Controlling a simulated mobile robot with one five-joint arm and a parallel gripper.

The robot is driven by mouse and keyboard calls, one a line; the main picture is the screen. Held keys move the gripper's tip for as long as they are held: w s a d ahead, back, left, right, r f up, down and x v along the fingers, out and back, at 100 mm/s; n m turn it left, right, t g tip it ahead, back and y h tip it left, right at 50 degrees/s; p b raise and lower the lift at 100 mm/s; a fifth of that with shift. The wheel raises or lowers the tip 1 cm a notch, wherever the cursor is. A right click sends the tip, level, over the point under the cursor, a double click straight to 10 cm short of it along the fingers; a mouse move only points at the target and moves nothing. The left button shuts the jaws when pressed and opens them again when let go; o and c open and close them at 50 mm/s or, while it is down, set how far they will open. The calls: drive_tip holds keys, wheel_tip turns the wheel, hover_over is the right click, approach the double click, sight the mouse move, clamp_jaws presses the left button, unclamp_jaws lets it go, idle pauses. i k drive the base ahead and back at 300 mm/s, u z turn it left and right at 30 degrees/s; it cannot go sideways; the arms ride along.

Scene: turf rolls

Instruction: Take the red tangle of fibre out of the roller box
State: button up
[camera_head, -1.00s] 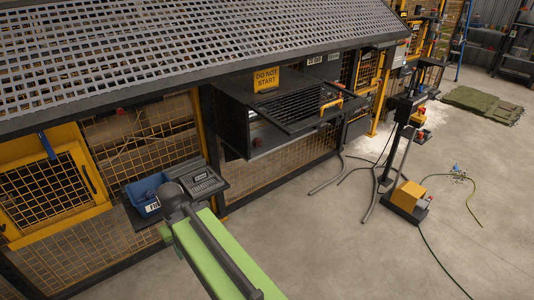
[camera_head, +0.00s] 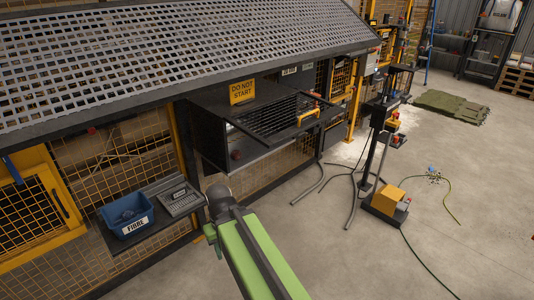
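The dark box under the mesh canopy, with a black barred grille (camera_head: 285,115) over its top, appears to be the roller box (camera_head: 212,140). A yellow "DO NOT START" sign (camera_head: 242,91) stands at its back left, and a yellow handle (camera_head: 307,115) is at the grille's right end. I cannot make out the red tangle of fibre; the inside of the box is dark and hidden by the grille. My green arm reaches in from the bottom edge, its grey joint in front of and below the box. My gripper does not show.
A blue bin labelled "FIBRE" (camera_head: 126,214) sits on a dark shelf (camera_head: 150,237) beside a grey keypad-like tray (camera_head: 176,198). Hoses and a black stand with a yellow box (camera_head: 388,200) are on the floor at right. The floor in front is open.

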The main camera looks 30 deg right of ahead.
sight(235, 155)
drive_tip(key=z, duration=0.4)
drive_tip(key=i, duration=1)
drive_tip(key=z, duration=0.05)
